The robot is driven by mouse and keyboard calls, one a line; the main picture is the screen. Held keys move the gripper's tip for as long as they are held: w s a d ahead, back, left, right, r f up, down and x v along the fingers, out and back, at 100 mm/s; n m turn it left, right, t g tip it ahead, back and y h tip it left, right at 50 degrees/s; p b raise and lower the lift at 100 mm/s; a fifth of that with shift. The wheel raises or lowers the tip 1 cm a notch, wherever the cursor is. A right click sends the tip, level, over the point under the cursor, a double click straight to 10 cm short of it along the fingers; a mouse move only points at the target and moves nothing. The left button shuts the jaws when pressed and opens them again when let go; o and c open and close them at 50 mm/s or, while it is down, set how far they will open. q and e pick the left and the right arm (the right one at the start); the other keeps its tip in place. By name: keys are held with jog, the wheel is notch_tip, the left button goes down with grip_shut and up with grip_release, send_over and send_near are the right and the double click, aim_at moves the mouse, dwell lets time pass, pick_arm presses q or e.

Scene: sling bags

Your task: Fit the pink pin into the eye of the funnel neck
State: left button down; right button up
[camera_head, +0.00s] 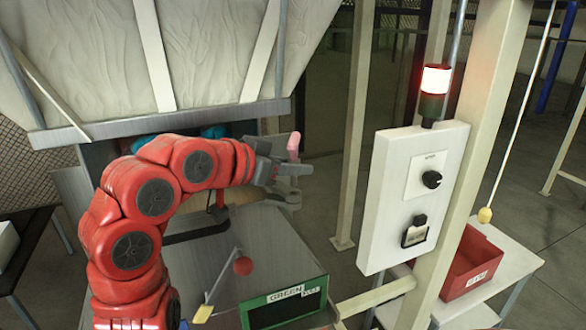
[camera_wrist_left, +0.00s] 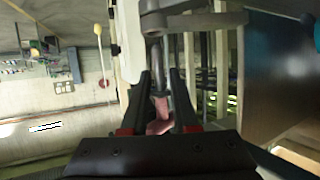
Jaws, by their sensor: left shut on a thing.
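My left gripper (camera_head: 290,160) is shut on the pink pin (camera_head: 293,146), which stands roughly upright between the fingers. In the left wrist view the pin's pink part (camera_wrist_left: 160,118) shows between the two dark fingers, with a grey shaft beyond it. That shaft points toward a grey lug with an eye (camera_wrist_left: 155,22) at the funnel neck. The lug also shows in the head view (camera_head: 285,197), just below the gripper. I cannot tell whether the shaft's tip is in the eye or only close to it. My right gripper is not in view.
The big pale funnel (camera_head: 210,50) hangs above my left arm. A control box (camera_head: 415,195) with a lit lamp (camera_head: 435,80) and a red bin (camera_head: 472,265) stand to the right.

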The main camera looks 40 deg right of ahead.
aim_at(293, 186)
pick_arm(q)
jog(key=shift+b, duration=0.45)
dwell(1.0)
jog(key=shift+b, duration=0.3)
jog(key=shift+f+b, duration=1.45)
jog(key=shift+f, duration=0.75)
jog(key=c, duration=0.9)
grip_release()
jog(key=o, duration=0.3)
jog(key=shift+s, duration=0.2)
jog(key=shift+f, duration=0.1)
jog(key=shift+a, duration=0.1)
